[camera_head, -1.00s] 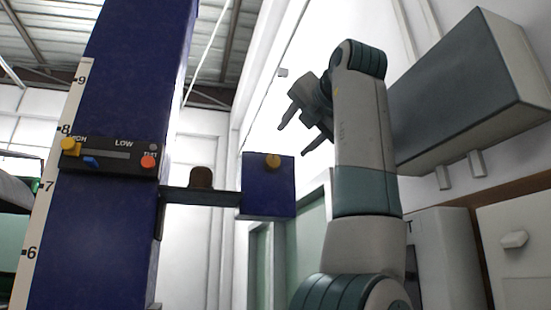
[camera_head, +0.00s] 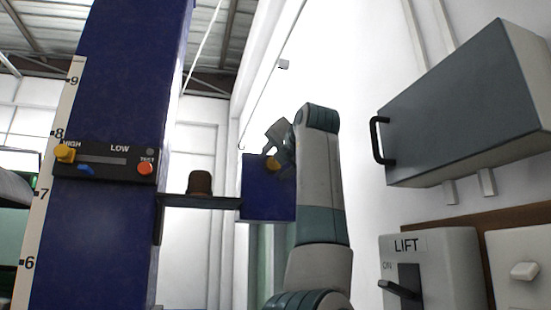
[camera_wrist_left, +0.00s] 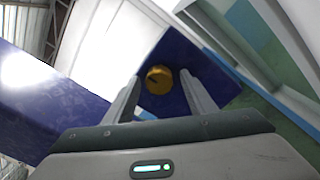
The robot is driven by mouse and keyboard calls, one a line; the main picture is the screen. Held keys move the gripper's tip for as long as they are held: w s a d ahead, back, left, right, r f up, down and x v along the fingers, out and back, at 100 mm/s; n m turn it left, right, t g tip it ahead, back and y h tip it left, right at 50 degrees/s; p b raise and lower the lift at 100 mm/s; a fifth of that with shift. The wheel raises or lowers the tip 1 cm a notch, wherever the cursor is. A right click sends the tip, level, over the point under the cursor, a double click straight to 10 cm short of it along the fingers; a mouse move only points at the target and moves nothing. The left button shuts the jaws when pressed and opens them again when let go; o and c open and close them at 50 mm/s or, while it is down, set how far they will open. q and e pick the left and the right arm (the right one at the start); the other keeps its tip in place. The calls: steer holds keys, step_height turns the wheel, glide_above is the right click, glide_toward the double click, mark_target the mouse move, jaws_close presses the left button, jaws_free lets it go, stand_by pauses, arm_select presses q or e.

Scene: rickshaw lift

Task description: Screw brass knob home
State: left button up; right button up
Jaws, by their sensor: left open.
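The brass knob (camera_head: 272,163) sits near the top of the blue box's front face (camera_head: 266,200), at the end of a dark bracket. My left gripper (camera_head: 277,152) is at the knob and partly overlaps the box's upper right corner. In the left wrist view, the round brass knob (camera_wrist_left: 159,80) with a dark mark lies between the open fingertips (camera_wrist_left: 160,76), with a gap on each side. I cannot tell how deep the fingers reach around it. My right gripper is not in view.
A blue column (camera_head: 110,230) on the left carries a panel with a yellow knob (camera_head: 65,153) and a red button (camera_head: 145,168). A brown knob-like piece (camera_head: 200,183) stands on the bracket. A grey cabinet (camera_head: 460,110) and LIFT switch box (camera_head: 430,265) are on the right.

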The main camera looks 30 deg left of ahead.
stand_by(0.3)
arm_select(q)
steer(key=c, duration=1)
steer(key=shift+c, duration=0.2)
steer(key=shift+m, duration=0.4)
